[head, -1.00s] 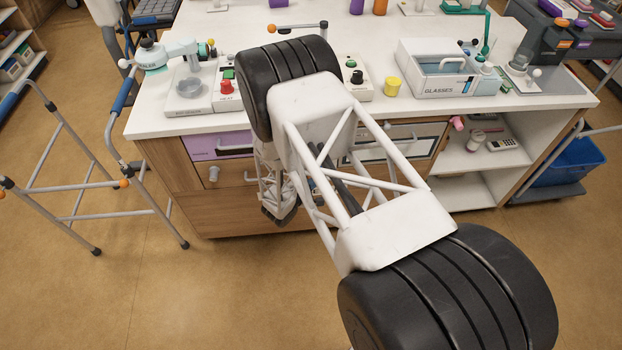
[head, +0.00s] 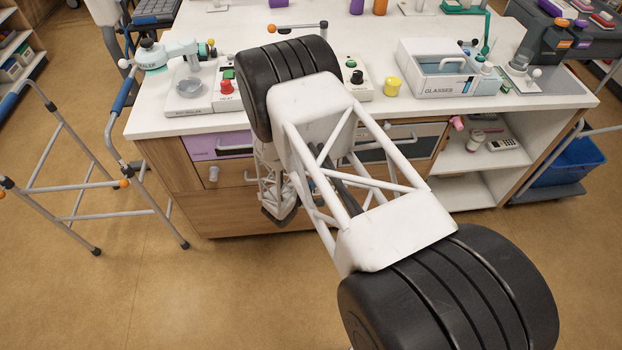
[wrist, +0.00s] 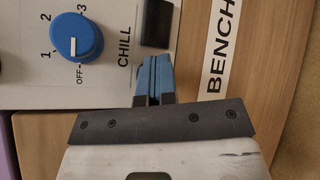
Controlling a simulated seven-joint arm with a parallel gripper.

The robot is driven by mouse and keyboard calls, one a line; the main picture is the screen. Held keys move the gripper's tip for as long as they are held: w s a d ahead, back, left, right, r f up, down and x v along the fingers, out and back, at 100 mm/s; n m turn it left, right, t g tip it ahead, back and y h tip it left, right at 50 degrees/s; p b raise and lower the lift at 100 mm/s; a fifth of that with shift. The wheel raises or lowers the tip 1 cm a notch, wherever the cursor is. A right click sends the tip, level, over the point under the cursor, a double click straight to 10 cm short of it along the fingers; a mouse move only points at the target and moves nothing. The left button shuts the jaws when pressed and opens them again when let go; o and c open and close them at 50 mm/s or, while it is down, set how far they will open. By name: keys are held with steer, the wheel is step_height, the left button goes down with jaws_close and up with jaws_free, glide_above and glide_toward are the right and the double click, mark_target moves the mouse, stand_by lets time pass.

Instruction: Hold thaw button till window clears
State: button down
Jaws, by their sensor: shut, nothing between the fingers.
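In the wrist view my gripper (wrist: 155,72) is shut, its blue fingertips together and empty. They point at a black rectangular button (wrist: 156,23) on a pale panel (wrist: 110,85), at or just short of its lower edge; I cannot tell if they touch. No thaw label is readable. In the head view a wide window (head: 410,142) in the bench front looks dark and mostly clear, partly behind my arm. The fingertips are hidden there.
A walking frame (head: 75,190) stands at left. Open shelves (head: 490,158) are right of the window.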

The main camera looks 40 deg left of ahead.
steer(key=shift+s+d, duration=0.45)
steer(key=shift+d, duration=0.05)
steer(key=shift+s+d, duration=0.15)
steer(key=shift+s+d, duration=1.65)
steer(key=shift+s, duration=0.05)
